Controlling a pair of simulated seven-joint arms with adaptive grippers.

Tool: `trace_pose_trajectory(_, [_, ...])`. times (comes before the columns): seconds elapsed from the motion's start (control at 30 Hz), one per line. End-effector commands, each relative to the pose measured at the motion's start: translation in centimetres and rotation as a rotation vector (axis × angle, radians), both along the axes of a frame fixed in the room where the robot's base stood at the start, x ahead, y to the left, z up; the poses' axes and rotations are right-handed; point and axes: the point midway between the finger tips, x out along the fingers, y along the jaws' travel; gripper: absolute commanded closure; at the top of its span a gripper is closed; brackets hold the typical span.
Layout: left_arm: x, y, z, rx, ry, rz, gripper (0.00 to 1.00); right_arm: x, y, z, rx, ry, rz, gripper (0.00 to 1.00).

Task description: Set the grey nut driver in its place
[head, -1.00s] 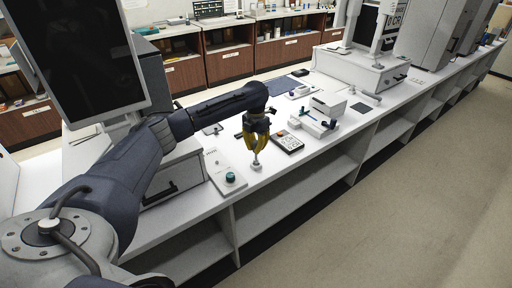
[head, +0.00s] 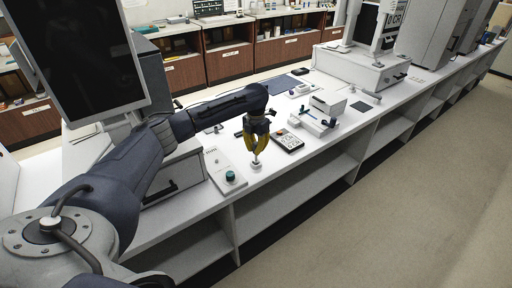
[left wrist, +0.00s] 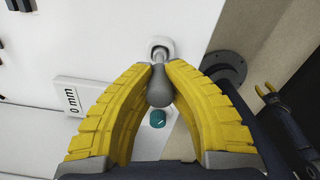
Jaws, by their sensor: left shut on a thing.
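My left gripper (head: 257,149) is shut on the grey nut driver (left wrist: 159,92), above the front part of the white counter. In the left wrist view the driver's rounded grey handle sits between the yellow fingers, and its thin shaft points at a small round white holder (left wrist: 161,43). The holder also shows in the head view (head: 256,168), directly below the gripper. The driver's lower end is at or just over the holder; I cannot tell whether it is inside. A small yellow-tipped gripper, likely my right one (left wrist: 266,89), shows at the right of the left wrist view.
A white panel with a teal knob (head: 230,176) lies left of the holder. The counter's front edge is close to the holder.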

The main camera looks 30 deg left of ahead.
Motion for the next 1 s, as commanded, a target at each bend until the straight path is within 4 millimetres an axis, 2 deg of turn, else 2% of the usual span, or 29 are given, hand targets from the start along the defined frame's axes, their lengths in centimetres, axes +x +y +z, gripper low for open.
trace_pose_trajectory(0.4, [-0.03, -0.02, -1.01, -0.001, 0.0, 0.0, 1.0, 0.01, 0.0, 0.0, 0.0, 0.0, 0.0, 0.56])
trace_pose_trajectory(0.77, [-0.02, -0.02, -1.1, 0.0, 0.0, 0.0, 1.0, 0.01, 0.0, 0.0, 0.0, 0.0, 0.0, 0.56])
trace_pose_trajectory(0.8, [-0.02, -0.02, -1.11, 0.0, 0.0, 0.0, 0.85, 0.01, -0.01, 0.0, 0.0, 0.0, 0.0, 0.56])
trace_pose_trajectory(1.0, [-0.03, -0.03, -1.11, 0.0, 0.0, 0.0, 0.64, 0.0, -0.01, 0.0, 0.0, 0.0, 0.0, 0.56])
